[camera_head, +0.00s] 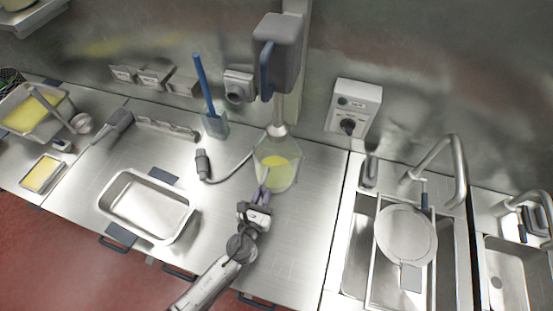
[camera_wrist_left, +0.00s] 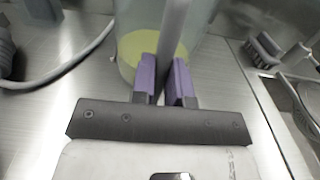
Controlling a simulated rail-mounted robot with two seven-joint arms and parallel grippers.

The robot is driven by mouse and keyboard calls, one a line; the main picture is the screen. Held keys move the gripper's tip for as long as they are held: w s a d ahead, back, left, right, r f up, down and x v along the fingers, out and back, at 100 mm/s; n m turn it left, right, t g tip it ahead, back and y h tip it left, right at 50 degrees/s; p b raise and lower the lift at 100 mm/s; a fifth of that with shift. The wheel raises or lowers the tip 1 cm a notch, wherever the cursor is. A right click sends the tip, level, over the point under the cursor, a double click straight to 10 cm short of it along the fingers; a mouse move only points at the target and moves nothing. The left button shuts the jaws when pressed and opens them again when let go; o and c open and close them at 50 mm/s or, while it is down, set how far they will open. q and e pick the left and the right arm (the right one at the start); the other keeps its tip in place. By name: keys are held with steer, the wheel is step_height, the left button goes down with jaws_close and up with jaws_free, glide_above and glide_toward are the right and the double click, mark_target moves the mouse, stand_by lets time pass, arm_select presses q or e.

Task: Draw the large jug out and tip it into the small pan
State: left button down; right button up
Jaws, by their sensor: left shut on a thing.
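The large clear jug (camera_head: 284,174) holds yellow liquid and stands upright on the steel counter, directly below the mixer head. My left gripper (camera_head: 263,193) is at the jug's near side. In the left wrist view, its purple fingers (camera_wrist_left: 163,80) are shut on the jug's grey upright handle (camera_wrist_left: 174,35), with the yellow liquid (camera_wrist_left: 136,46) showing behind. The small pan (camera_head: 149,205), a shallow rectangular metal one, lies on the counter to the left and looks empty. My right gripper is not in view.
The mixer (camera_head: 280,45) hangs on a column, its shaft ending around the jug's rim. A grey cable with a plug (camera_head: 203,165) lies between jug and pan. A blue-handled tool stands in a holder (camera_head: 215,125) behind. A sink (camera_head: 360,250) is at right.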

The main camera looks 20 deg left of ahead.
arm_select(q)
steer(key=s, duration=0.9)
steer(key=shift+s, duration=0.4)
steer(key=shift+f+b, duration=0.15)
steer(key=shift+b, duration=0.3)
steer(key=c, duration=1.2)
jaws_free()
steer(key=shift+o, duration=1.4)
steer(key=shift+f, duration=0.15)
steer(key=o, duration=0.4)
steer(key=shift+c, duration=0.2)
steer(key=shift+s+a+b, duration=0.1)
steer(key=shift+s+b, duration=0.3)
steer(key=shift+s, duration=1.6)
steer(key=shift+s+b, duration=0.35)
steer(key=shift+s, duration=1.1)
